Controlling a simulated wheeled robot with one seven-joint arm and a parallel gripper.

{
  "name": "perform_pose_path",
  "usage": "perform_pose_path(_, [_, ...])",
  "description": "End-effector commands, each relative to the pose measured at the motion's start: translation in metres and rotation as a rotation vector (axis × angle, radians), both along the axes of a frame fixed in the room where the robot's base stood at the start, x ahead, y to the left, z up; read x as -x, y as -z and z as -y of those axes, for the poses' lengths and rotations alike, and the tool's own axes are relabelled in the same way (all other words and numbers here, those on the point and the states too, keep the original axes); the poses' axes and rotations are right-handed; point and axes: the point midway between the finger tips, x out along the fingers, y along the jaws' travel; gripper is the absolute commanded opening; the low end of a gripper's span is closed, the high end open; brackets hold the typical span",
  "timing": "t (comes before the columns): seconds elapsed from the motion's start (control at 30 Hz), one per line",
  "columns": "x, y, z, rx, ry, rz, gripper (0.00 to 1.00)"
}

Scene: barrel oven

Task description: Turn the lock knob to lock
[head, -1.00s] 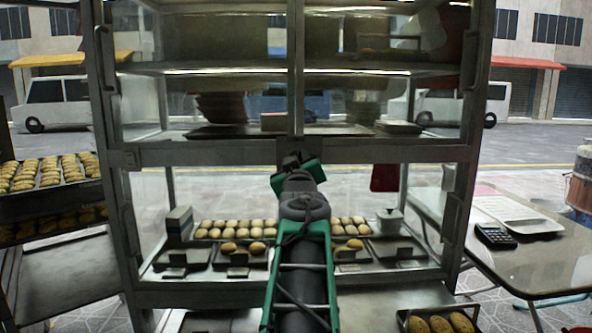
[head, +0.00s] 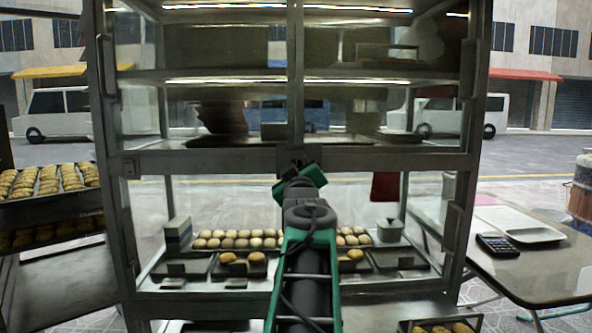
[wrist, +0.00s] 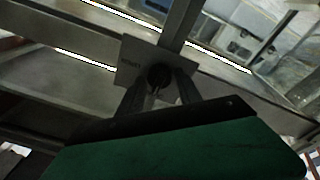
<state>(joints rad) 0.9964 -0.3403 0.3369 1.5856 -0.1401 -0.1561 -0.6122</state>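The lock knob (wrist: 158,77) is a small dark round knob on a square metal plate (wrist: 130,62) where the cabinet's upright meets a crossbar. In the wrist view the two dark fingers of my gripper (wrist: 160,86) stand on either side of the knob, with a gap between them. I cannot tell whether either finger touches it. In the head view my green gripper (head: 292,168) reaches the middle crossbar of the glass cabinet (head: 220,160), and the knob is mostly hidden there. No object is held away from the cabinet.
Trays of buns (head: 235,240) sit behind the lower glass. A bun rack (head: 45,185) stands at the left. A table with a calculator (head: 497,245) is at the right.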

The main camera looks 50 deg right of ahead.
Motion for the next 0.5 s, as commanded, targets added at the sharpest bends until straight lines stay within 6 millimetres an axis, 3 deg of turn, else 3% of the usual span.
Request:
perform_pose_path(0.13, [0.0000,0.0006,0.0001,-0.002,0.000,0.000,0.55])
perform_pose_path(0.5, [0.0082,0.0006,-0.0091,0.000,0.001,0.001,0.55])
